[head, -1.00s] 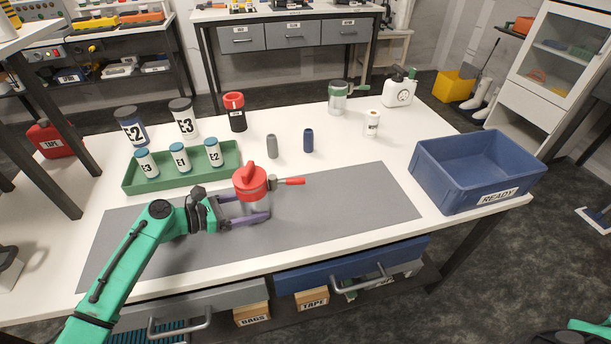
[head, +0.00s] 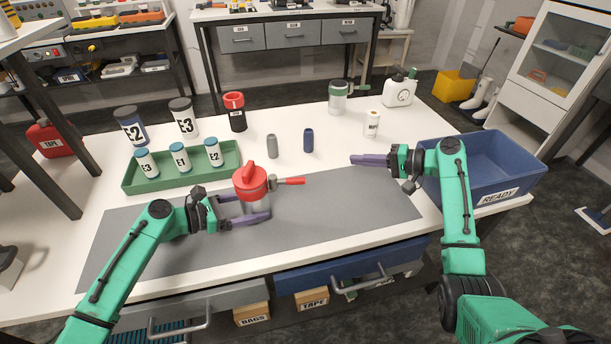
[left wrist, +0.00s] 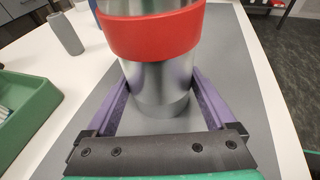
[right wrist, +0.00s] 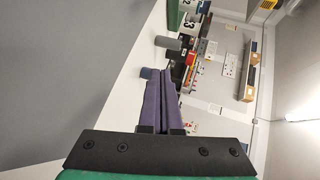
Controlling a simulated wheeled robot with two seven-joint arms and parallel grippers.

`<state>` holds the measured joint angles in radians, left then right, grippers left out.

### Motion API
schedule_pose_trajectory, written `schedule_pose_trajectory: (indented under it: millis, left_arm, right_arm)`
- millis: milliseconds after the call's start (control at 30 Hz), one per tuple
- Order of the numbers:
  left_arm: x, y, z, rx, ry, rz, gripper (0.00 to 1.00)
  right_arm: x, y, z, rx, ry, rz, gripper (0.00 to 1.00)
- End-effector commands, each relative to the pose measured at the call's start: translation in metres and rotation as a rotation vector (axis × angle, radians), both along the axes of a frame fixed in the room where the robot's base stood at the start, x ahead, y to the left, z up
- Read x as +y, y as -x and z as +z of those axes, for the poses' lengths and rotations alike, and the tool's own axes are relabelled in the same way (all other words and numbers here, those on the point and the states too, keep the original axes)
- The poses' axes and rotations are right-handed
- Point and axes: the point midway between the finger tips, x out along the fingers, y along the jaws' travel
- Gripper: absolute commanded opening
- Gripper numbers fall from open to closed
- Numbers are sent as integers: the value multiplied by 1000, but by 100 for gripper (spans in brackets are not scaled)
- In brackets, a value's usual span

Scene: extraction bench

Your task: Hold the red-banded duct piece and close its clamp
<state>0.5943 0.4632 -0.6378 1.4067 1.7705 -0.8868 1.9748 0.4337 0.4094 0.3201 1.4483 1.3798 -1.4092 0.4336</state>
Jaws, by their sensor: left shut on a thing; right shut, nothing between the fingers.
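The red-banded duct piece (head: 251,182) stands upright on the grey mat, with a red top and a silver lower body. Its clamp has a red handle (head: 289,181) that sticks out to the right, away from the body. My left gripper (head: 254,207) is shut on the duct piece below the band. The left wrist view shows purple fingers on both sides of the silver body, under the red band (left wrist: 155,32). My right gripper (head: 354,160) is shut and empty, to the right of the handle and apart from it, pointing left. The clamp is out of sight in both wrist views.
A grey mat (head: 340,215) has free room right of the duct piece. A grey cylinder (head: 272,146) and a blue one (head: 308,141) stand behind it. A green tray (head: 185,180) with several jars is at left, a blue READY crate (head: 500,195) at right.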

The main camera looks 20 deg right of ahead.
Motion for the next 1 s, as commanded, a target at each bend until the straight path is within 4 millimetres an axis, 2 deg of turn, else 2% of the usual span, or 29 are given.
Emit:
schedule_pose_trajectory:
  millis: [33,100,233,367,733,1000]
  left_arm:
    - [0,0,0,0,-1,1,45]
    - [0,0,0,1,-1,1,45]
    - [0,0,0,1,-1,1,45]
    - [0,0,0,1,-1,1,45]
    - [0,0,0,0,0,1,45]
    - [0,0,0,1,-1,1,45]
  right_arm:
    - [28,9,-6,26,-130,54,0]
    - [51,21,-7,52,-267,108,0]
    - [67,28,-6,69,-355,145,0]
    - [81,20,-7,69,-354,148,0]
    - [151,-20,-11,68,-351,147,0]
    - [156,14,-6,67,-348,144,0]
